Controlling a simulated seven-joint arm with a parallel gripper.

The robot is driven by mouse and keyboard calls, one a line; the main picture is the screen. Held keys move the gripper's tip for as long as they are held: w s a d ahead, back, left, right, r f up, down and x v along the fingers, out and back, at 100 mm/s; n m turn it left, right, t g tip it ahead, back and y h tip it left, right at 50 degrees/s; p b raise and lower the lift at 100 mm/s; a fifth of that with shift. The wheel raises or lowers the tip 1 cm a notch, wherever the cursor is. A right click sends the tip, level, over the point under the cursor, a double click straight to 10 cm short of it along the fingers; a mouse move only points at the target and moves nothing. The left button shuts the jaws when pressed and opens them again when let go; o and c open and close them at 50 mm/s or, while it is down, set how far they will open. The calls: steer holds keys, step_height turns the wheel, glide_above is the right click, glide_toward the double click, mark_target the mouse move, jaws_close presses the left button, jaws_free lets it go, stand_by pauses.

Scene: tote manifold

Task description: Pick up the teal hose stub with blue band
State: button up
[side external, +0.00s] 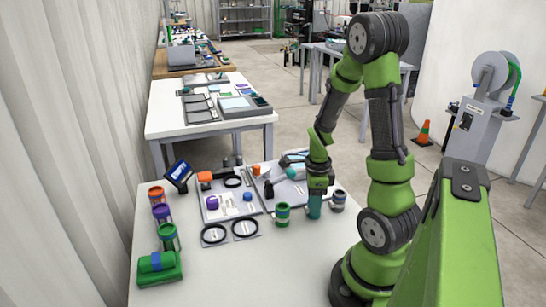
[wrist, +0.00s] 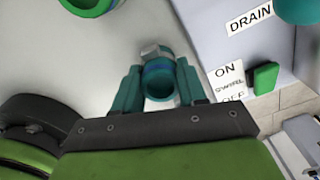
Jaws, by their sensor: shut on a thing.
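The teal hose stub with a blue band (wrist: 158,84) is between the two teal fingers of my gripper (wrist: 159,88) in the wrist view. My gripper is shut on it, one finger on each side. In the side view the teal stub (side external: 314,208) is upright below my gripper (side external: 318,190), at the near edge of the grey panel. I cannot tell whether its base touches the white table. The fingers hide part of its sides.
A green stub (side external: 282,214) stands to the left and a dark grey one (side external: 338,200) to the right. Black rings (side external: 214,234) lie nearby. Orange, purple and green cylinders (side external: 162,214) line the table's left. The table front (side external: 240,275) is clear.

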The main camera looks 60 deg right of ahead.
steer(key=shift+r, duration=0.1)
steer(key=r, duration=0.9)
steer(key=shift+w+d, duration=0.1)
steer(key=shift+w, duration=0.1)
steer(key=w+d, duration=0.2)
steer(key=w, duration=2.6)
steer(key=shift+w+a+f, duration=0.1)
steer(key=shift+a+f, duration=0.05)
steer(key=shift+f, duration=1.75)
steer(key=shift+a+f, duration=0.1)
steer(key=shift+f, duration=1.75)
